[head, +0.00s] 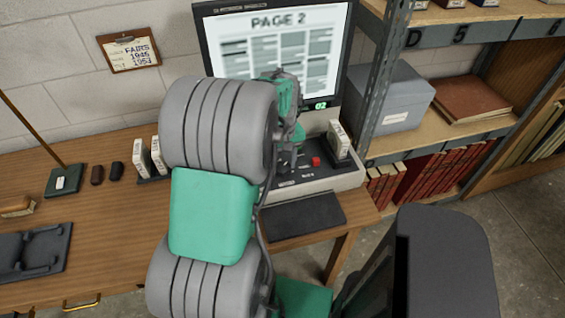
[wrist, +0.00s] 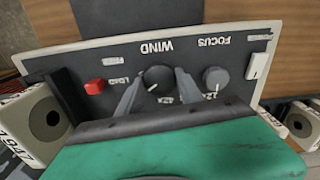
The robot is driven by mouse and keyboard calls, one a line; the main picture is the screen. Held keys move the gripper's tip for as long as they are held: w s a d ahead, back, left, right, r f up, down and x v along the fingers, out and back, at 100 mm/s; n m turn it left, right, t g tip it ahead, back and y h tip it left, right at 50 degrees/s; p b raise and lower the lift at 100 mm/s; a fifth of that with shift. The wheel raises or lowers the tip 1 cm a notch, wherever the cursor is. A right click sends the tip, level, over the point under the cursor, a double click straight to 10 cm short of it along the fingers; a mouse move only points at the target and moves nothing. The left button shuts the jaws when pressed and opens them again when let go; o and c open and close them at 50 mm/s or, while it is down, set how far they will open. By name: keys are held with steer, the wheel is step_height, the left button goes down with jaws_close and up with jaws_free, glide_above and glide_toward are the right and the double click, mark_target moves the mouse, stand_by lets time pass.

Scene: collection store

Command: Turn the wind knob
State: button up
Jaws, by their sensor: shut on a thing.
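The wind knob (wrist: 158,79) is a dark round knob under the WIND label on the reader's grey panel in the wrist view. My gripper (wrist: 156,86) is shut on it, with one grey finger at each side of the knob. In the head view my arm hides the knob and most of the gripper. The reader's screen (head: 280,55) shows "PAGE 2", and a small green display (head: 321,106) below it reads 02.
A grey focus knob (wrist: 216,78) sits right of the wind knob, and a red button (wrist: 95,86) sits left of it. A white switch (wrist: 257,65) is at the panel's right. A metal shelf post (head: 385,70) rises close at the right.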

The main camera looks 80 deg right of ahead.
steer(key=m, duration=1.2)
steer(key=shift+m, duration=0.3)
steer(key=m, duration=1.1)
steer(key=shift+m, duration=0.3)
steer(key=o, duration=1.4)
